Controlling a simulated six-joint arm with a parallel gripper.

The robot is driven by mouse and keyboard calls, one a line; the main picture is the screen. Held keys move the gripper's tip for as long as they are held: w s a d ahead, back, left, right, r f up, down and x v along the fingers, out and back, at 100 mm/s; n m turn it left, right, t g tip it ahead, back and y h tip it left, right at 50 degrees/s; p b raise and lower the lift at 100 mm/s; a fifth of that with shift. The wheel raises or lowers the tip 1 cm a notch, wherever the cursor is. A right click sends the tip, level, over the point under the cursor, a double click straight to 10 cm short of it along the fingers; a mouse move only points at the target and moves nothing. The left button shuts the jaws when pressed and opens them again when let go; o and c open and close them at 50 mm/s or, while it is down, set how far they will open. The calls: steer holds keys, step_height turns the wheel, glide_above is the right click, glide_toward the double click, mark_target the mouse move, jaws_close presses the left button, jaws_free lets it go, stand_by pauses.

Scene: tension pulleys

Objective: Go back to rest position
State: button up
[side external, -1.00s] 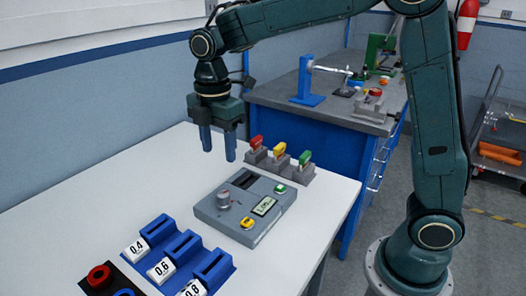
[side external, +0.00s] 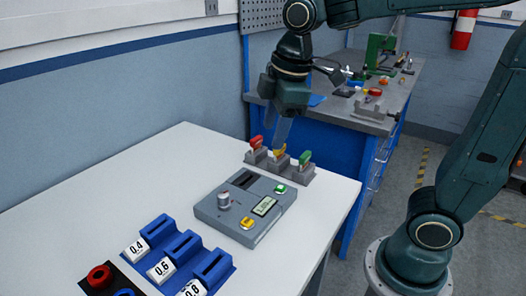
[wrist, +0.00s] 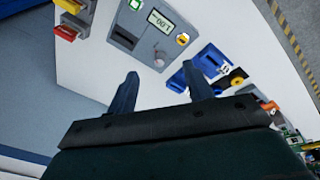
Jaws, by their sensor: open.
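My gripper (side external: 283,138) hangs high with its blue fingers pointing down. In the side view its tips overlap the row of red, yellow and green handled pieces, and I cannot tell the exact gap. In the wrist view my gripper (wrist: 162,83) shows two fingers spread apart with nothing between them. The grey device (side external: 229,232) with a display, a knob and green and yellow buttons lies on the white table; it also shows in the wrist view (wrist: 157,62). The red (side external: 256,142), yellow (side external: 279,151) and green (side external: 305,158) handles stand in grey holders.
The white table (side external: 120,185) has clear room at its back left. Blue slotted blocks (side external: 186,247) labelled 0.4, 0.6 and 0.8 sit at the front, beside a black plate with rings (side external: 99,279). A grey-topped blue workbench (side external: 335,112) with tools stands behind my gripper.

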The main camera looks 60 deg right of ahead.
steer(key=s+d+f+m+t, duration=0.2)
steer(key=s+d+m+t, duration=0.1)
steer(key=s+m, duration=0.6)
steer(key=shift+s+m, duration=0.4)
steer(key=shift+s, duration=1.5)
steer(key=shift+d, duration=0.1)
